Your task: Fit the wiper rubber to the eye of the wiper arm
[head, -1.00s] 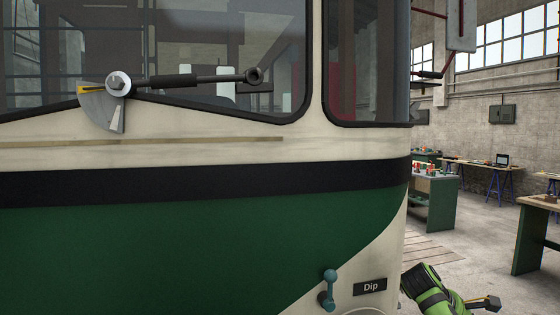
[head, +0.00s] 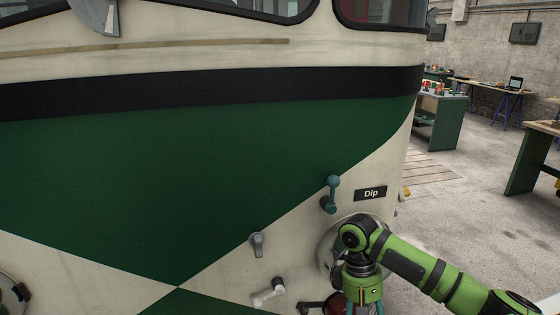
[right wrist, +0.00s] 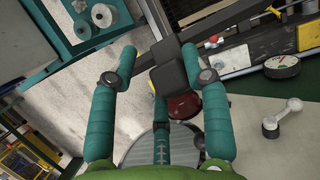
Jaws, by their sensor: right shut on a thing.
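In the right wrist view a dark grey block (right wrist: 174,72), which I take for the wiper rubber, sits between the teal fingers of my right gripper (right wrist: 159,78). The gripper is shut on it. Only its blocky near end shows clearly. In the head view my right arm comes in from the right, its hand pointing down by the tram's lower front; the fingers are not clear there. Of the wiper, only part of the grey plate at its pivot (head: 100,16) shows at the top left. The wiper arm and its eye are out of view. My left gripper is not in view.
The tram front (head: 190,155) fills most of the head view. Open floor and workbenches (head: 440,118) lie to the right.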

